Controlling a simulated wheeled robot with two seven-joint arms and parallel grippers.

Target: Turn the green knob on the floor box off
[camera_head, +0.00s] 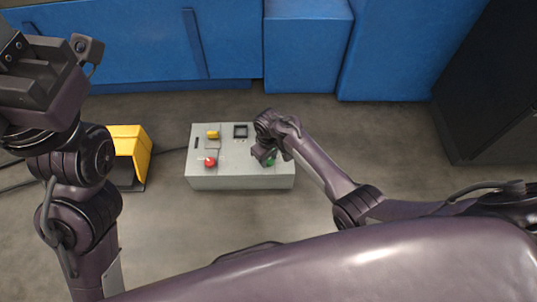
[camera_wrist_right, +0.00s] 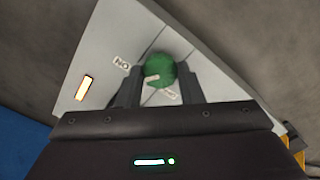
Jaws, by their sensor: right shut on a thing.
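The grey floor box (camera_head: 225,180) stands on the floor in the middle of the head view. Its green knob (camera_head: 270,162) is at the box's right side, partly covered by my right gripper (camera_head: 264,154). In the right wrist view the round green knob (camera_wrist_right: 162,68) sits between the two dark fingers of my right gripper (camera_wrist_right: 159,82), which is shut on it. A pale mark shows on the knob's lower left. An "ON" label (camera_wrist_right: 121,63) lies left of the knob, and another label is partly hidden below it. My left gripper (camera_head: 40,62) is raised at the upper left, its fingers unclear.
The box top also carries a red knob (camera_head: 210,161), a yellow part (camera_head: 213,134) and a dark square panel (camera_head: 240,131). A lit indicator (camera_wrist_right: 84,88) glows in the wrist view. A yellow housing (camera_head: 130,140) stands left of the box. Blue cabinets (camera_head: 140,45) stand behind.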

